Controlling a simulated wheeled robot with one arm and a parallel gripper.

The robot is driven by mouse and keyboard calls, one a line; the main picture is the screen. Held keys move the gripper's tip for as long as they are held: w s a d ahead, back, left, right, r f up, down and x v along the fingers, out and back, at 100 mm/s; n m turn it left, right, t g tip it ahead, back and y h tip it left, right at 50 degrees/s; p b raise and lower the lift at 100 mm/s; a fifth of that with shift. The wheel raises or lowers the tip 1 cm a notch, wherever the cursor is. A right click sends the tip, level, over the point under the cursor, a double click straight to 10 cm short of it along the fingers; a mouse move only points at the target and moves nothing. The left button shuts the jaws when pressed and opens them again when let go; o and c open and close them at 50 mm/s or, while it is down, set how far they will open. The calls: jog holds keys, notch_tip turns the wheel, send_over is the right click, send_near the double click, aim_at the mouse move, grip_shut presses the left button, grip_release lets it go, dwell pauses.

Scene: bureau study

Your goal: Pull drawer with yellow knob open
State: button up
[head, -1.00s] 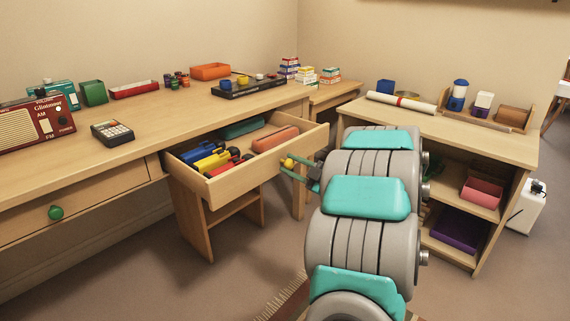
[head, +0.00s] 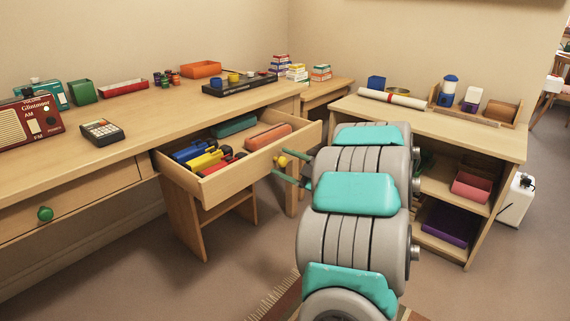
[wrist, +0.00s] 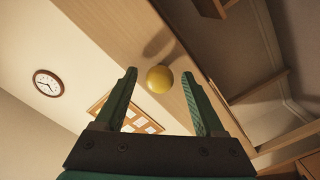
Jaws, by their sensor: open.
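The drawer (head: 243,175) with the yellow knob (head: 282,161) stands pulled out of the desk, its contents showing from above. My gripper (head: 289,169) is at the drawer's front face, its green fingers apart on either side of the knob in the head view. In the wrist view the yellow knob (wrist: 159,79) lies between the spread fingertips of my gripper (wrist: 160,85), with a visible gap on each side. The wooden drawer front (wrist: 130,30) shows behind the knob. My arm hides part of the space to the right of the drawer.
A second desk drawer with a green knob (head: 45,214) is shut at the left. Inside the open drawer lie a yellow item (head: 206,160), an orange case (head: 268,136) and a teal case (head: 234,125). A shelf unit (head: 440,125) stands at the right. Floor shows below.

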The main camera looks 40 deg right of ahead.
jog(key=shift+s, duration=0.1)
jog(key=s, duration=0.7)
jog(key=shift+s+d+b, duration=0.3)
dwell(0.3)
